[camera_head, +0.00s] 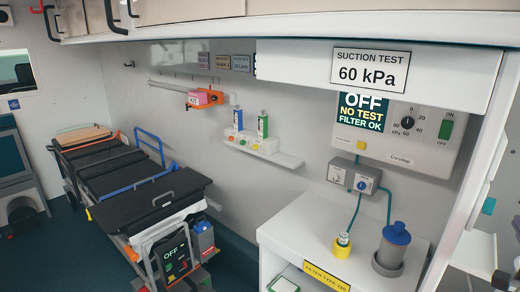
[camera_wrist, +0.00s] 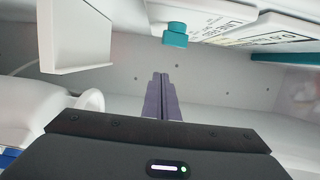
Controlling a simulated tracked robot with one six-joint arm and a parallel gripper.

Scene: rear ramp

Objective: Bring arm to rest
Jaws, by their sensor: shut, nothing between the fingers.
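My gripper (camera_wrist: 161,78) shows in the wrist view. Its two dark purple fingers lie together, shut, with nothing between them. They point toward a pale wall with small dark dots. The fingertips appear clear of the things around them. My arm and gripper do not show in the head view.
The wrist view shows a white box-like panel (camera_wrist: 75,40) at left and a teal knob (camera_wrist: 175,36) near labelled white units. The head view shows a stretcher (camera_head: 120,170), a wall shelf (camera_head: 285,158), a suction panel (camera_head: 425,135) and a white counter (camera_head: 310,225) with a grey-blue canister (camera_head: 392,250).

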